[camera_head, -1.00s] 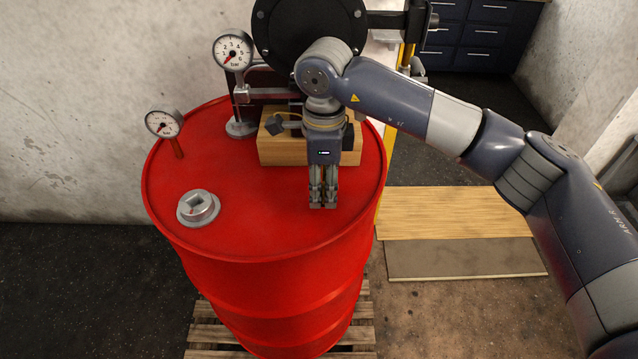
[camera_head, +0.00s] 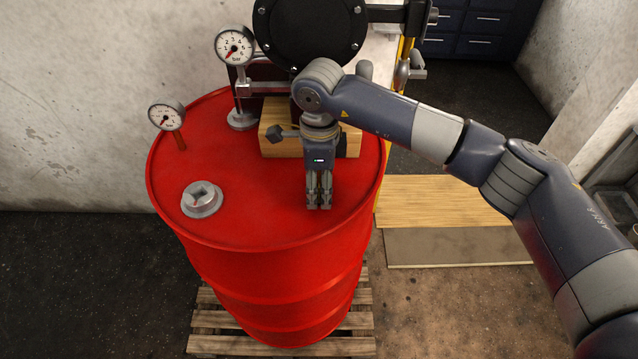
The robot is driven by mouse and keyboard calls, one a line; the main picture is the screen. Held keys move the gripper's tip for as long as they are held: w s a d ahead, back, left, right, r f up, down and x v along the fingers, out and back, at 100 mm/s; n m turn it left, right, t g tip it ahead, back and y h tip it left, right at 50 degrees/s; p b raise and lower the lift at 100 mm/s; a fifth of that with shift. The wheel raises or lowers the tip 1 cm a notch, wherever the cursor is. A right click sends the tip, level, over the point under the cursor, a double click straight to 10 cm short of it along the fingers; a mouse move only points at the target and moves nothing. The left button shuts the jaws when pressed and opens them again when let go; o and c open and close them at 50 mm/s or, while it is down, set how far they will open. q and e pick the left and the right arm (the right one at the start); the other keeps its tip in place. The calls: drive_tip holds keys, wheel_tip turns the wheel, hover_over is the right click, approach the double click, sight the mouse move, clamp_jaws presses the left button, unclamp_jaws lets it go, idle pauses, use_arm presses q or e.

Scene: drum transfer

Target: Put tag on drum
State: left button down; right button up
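The red drum (camera_head: 255,215) stands upright in the middle of the head view. My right gripper (camera_head: 319,205) points down over the right part of the drum's top, with its fingertips close together at or just above the lid. I see no tag between the fingers, and too little detail to tell if something thin is held. No tag shows anywhere else in the view. My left gripper is not in view.
On the lid are a grey bung cap (camera_head: 202,198), a small gauge (camera_head: 166,117), a larger gauge (camera_head: 235,46) and a wooden block (camera_head: 271,130). A black round flange (camera_head: 310,30) is behind. The drum stands on a wooden pallet (camera_head: 210,343). The lid's front is clear.

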idle(0.3)
drive_tip(key=shift+r, duration=0.2)
drive_tip(key=shift+w+r, duration=0.1)
drive_tip(key=shift+r, duration=0.15)
wheel_tip(320, 180, up, 11)
drive_tip(key=b, duration=0.4)
drive_tip(key=shift+f, duration=0.2)
drive_tip(key=shift+r, duration=0.45)
drive_tip(key=shift+f, duration=0.1)
